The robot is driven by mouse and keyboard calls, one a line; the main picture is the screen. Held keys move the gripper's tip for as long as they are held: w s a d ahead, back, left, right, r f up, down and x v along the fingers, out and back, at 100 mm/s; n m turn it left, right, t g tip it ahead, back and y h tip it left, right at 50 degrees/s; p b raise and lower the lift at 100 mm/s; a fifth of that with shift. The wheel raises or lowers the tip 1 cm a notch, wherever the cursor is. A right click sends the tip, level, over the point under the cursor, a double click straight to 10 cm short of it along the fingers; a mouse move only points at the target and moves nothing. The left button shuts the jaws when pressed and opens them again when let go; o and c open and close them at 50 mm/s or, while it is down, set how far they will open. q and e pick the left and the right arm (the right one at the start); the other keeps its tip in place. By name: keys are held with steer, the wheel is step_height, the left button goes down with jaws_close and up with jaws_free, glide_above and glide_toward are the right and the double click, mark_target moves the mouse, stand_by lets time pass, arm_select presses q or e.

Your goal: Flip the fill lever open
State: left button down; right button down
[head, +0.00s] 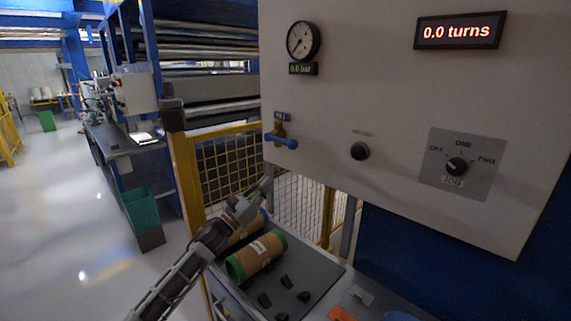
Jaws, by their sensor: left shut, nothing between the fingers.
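The fill lever (287,142) is a blue handle on a brass valve (280,128) at the lower left of the pale panel (370,75). The lever lies roughly level, pointing right. My left gripper (264,187) is below and a little left of the lever, apart from it, with its fingers together and nothing held. It is in front of the yellow mesh fence. My right gripper does not show. The gauge (303,41) above the valve reads 0.0 bar on its display (303,69).
The panel also carries a black knob (359,151), a JOG selector dial (457,166) and a "0.0 turns" display (459,31). Below, green-ended rolls (256,257) and black pegs (286,282) are on a grey table (330,270). A yellow fence (187,170) stands behind.

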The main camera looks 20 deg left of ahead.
mark_target(280, 141)
arm_select(q)
steer(key=shift+w+f+b, duration=0.2)
steer(key=shift+f+b, duration=0.1)
steer(key=shift+f, duration=0.1)
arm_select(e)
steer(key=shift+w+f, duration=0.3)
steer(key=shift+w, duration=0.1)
arm_select(q)
steer(key=shift+w+d+r, duration=0.1)
steer(key=shift+r, duration=0.05)
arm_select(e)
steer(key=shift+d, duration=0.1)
